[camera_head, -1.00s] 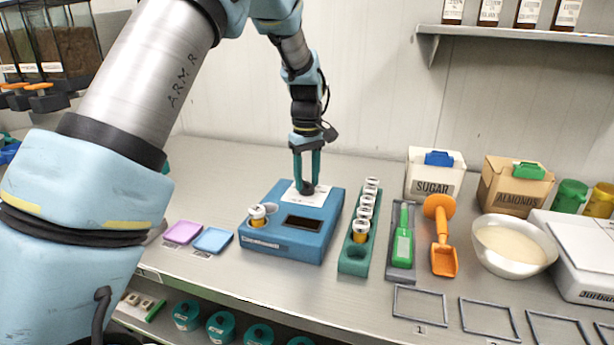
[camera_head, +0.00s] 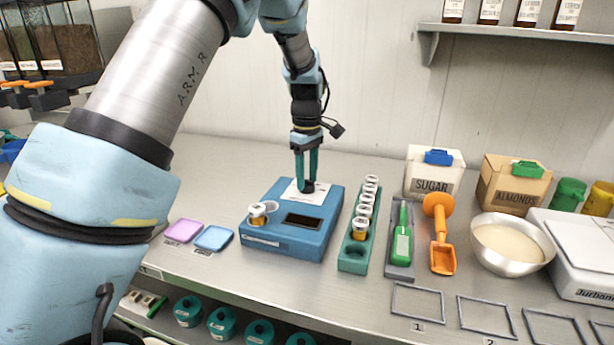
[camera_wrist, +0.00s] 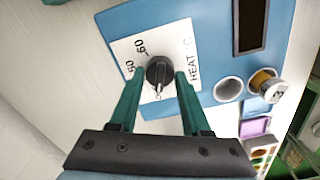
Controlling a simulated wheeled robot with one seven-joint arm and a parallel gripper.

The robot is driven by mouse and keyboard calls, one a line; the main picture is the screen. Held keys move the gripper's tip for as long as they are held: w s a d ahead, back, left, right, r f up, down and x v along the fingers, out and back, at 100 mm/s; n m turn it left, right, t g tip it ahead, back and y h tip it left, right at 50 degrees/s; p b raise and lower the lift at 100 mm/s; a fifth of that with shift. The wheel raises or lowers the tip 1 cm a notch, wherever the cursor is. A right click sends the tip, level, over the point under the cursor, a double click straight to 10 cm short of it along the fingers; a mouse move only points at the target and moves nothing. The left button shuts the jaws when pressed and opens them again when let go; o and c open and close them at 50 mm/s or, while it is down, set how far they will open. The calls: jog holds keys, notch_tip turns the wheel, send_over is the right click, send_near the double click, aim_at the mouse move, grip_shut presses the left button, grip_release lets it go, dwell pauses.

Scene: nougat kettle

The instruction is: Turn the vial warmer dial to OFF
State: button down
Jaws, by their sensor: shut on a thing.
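The blue vial warmer (camera_head: 285,240) stands on the steel counter, with a dark display window on its top. Its black dial (camera_wrist: 158,72) sits on a white plate (camera_wrist: 128,42) printed with "50", "60" and "HEAT °C". The dial's pale pointer mark faces the bottom of the wrist view, toward my gripper's base. No OFF label shows; part of the plate is hidden by my fingers. My gripper (camera_head: 308,182) points down over the warmer, its teal fingers shut on the dial, one on each side (camera_wrist: 159,74). A capped vial (camera_head: 257,215) sits in one warmer well; the other well is empty.
A green rack (camera_head: 355,252) of several vials stands close to the warmer's right. Purple (camera_head: 184,230) and blue (camera_head: 213,238) trays lie to its left. A green tool in a grey holder (camera_head: 401,245) and an orange scoop (camera_head: 441,245) are farther right.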

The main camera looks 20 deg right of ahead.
aim_at(306, 180)
jog(key=shift+c, duration=1.8)
grip_release()
jog(key=shift+r, duration=0.1)
notch_tip(306, 180, up, 11)
jog(key=b, duration=0.2)
jog(key=shift+f+b, duration=0.2)
jog(key=shift+b, duration=0.1)
jog(key=w+a+f+m, duration=0.1)
jog(key=a+f, duration=0.1)
jog(key=a, duration=0.7)
jog(key=a+f+m, duration=0.1)
jog(key=a+f, duration=0.1)
jog(key=a, duration=0.7)
jog(key=s+a+f+m, duration=0.2)
jog(key=s+a, duration=0.4)
jog(key=a, duration=0.3)
jog(key=s+a+f+m+t, duration=0.1)
jog(key=s+a+f+m, duration=0.1)
jog(key=s+a+f, duration=0.3)
jog(key=s+a, duration=0.1)
jog(key=a, duration=0.3)
jog(key=shift+a+t, duration=0.3)
jog(key=shift+a, duration=0.05)
